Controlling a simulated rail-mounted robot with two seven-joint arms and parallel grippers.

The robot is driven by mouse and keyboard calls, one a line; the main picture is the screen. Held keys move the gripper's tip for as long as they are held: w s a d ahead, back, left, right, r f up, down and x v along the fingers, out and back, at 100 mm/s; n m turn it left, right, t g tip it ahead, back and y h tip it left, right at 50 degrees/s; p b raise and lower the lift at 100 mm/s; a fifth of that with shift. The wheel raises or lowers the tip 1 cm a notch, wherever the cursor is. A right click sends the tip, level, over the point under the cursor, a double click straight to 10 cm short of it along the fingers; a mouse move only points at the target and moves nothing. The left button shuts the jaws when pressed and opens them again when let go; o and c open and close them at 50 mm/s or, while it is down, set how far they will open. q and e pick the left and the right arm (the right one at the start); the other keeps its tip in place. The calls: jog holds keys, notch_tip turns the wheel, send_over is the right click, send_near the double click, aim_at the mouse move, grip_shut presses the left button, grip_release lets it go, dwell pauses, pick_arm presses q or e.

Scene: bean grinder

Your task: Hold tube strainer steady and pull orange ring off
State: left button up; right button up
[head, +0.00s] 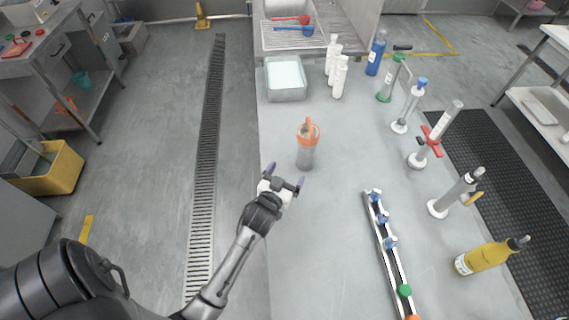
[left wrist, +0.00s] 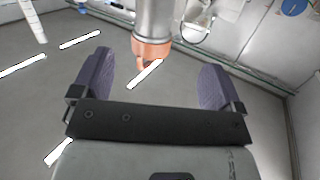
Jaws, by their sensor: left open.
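My right gripper is not in view.
A pale tray (head: 287,93) and white bottles (head: 340,78) stand behind the strainer. A rack with coloured caps (head: 388,255) lies to its right. Several cylinders on bases and a yellow bottle (head: 484,257) line the right edge. The table around the strainer is clear.

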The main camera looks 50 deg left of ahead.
aim_at(304, 146)
pick_arm(q)
jog(key=shift+t, duration=0.7)
jog(key=x, duration=0.4)
jog(key=r+b+x, duration=0.1)
jog(key=x, duration=0.8)
jog(key=shift+w+d+r, duration=0.1)
jog(key=shift+w+r, duration=0.2)
jog(key=shift+w, duration=0.1)
jog(key=c, duration=0.8)
jog(key=o, duration=0.8)
jog(key=shift+s, duration=0.1)
